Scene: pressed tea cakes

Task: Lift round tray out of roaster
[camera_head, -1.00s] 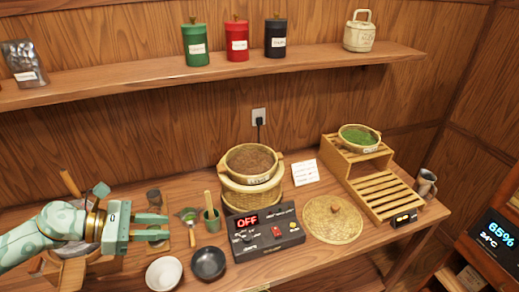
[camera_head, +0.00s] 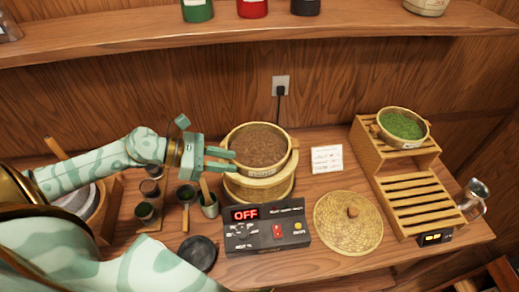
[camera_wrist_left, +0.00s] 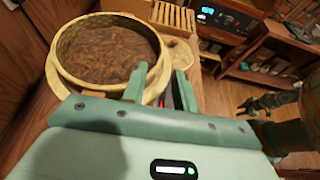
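The round tray (camera_head: 262,145), a woven rim full of brown tea leaves with a label in front, sits on top of the roaster (camera_head: 262,187), a round basket-like body. My left gripper (camera_head: 228,160) is open at the tray's left side. In the left wrist view the tray (camera_wrist_left: 105,50) is at upper left. There my left gripper's fingers (camera_wrist_left: 159,88) stand apart, with the tray's side handle (camera_wrist_left: 156,72) close to or between them; I cannot tell if they touch it. My right gripper (camera_wrist_left: 258,103) shows small and dark in the wrist view, its fingers unclear.
A control box (camera_head: 266,232) reading OFF stands in front of the roaster. A woven lid (camera_head: 340,222) lies to its right. A wooden rack (camera_head: 402,190) holds a bowl of green leaves (camera_head: 402,125). Cups and a dark bowl (camera_head: 198,254) are below the left gripper. A shelf runs above.

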